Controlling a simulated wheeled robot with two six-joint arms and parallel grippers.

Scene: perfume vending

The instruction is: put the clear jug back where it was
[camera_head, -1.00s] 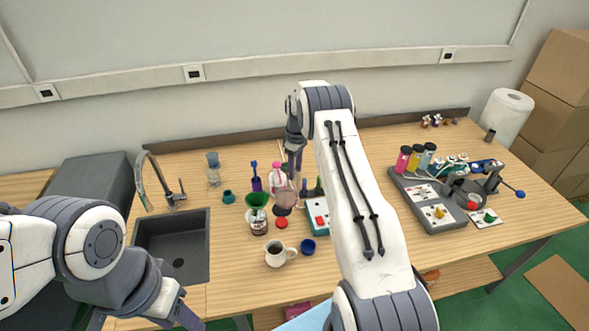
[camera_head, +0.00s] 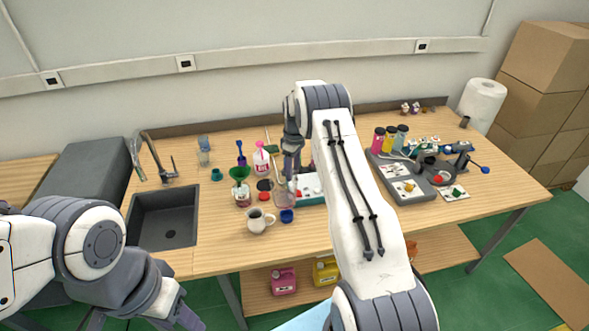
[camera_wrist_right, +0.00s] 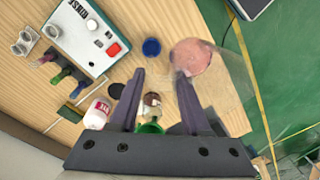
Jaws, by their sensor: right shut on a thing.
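The clear jug (camera_head: 284,190) is see-through with a pinkish tint, and hangs below my right gripper (camera_head: 291,172) in the head view. In the right wrist view, the jug (camera_wrist_right: 228,90) is at the right finger, with its pinkish round end (camera_wrist_right: 191,56) towards the top. My right gripper (camera_wrist_right: 160,98) is shut on it; the exact grip point is hard to make out. The jug appears over the table's front middle, near the blue cup (camera_head: 287,215). My left gripper (camera_head: 185,317) is cut off at the bottom edge, empty as far as it shows.
A white mug (camera_head: 259,221), green funnel (camera_head: 240,174), pink-topped bottle (camera_head: 261,160) and dark disc (camera_head: 264,185) stand left of the jug. The teal-sided device (camera_head: 312,186) is right behind it. The sink (camera_head: 162,217) is left. Bare wood shows at the front edge.

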